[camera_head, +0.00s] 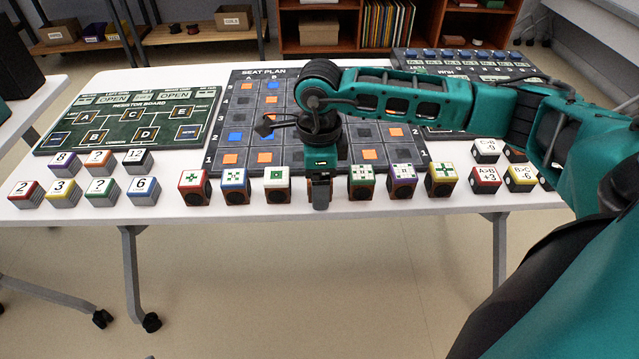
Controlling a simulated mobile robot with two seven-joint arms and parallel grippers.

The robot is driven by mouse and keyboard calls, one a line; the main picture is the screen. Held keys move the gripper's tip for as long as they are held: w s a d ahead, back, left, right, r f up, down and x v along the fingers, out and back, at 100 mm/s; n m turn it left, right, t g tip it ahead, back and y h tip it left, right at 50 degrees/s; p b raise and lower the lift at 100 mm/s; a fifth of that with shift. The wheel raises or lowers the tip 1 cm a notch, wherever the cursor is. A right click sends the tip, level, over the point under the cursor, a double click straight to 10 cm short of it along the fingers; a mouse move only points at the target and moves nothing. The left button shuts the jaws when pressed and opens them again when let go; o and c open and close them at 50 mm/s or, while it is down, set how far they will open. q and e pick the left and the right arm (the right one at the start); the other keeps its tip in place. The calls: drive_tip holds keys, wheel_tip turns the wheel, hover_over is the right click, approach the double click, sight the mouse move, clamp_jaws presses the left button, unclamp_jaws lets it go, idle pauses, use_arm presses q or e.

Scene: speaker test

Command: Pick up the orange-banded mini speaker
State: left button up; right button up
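A row of cube-shaped mini speakers stands along the front edge of the white table (150,222). Their bands are red (193,188), blue (236,187), white (277,186), green (361,183), purple (402,183) and yellow (441,180). No orange-banded speaker shows clearly. My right gripper (320,192) points down into the row between the white-banded and green-banded speakers. Its body covers that spot, so I cannot tell what is between its fingers or whether they are shut. My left gripper is out of view.
A dark seat plan board (240,115) lies behind the row, partly under my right arm. A green resistor board (130,118) lies at left. Numbered cubes (63,193) stand front left and labelled cubes (485,179) front right. The neighbouring speakers stand close on both sides of my gripper.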

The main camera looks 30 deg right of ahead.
drive_tip(key=shift+c, duration=0.2)
drive_tip(key=shift+r, duration=0.1)
drive_tip(key=c, duration=1.1)
drive_tip(key=shift+o, duration=0.2)
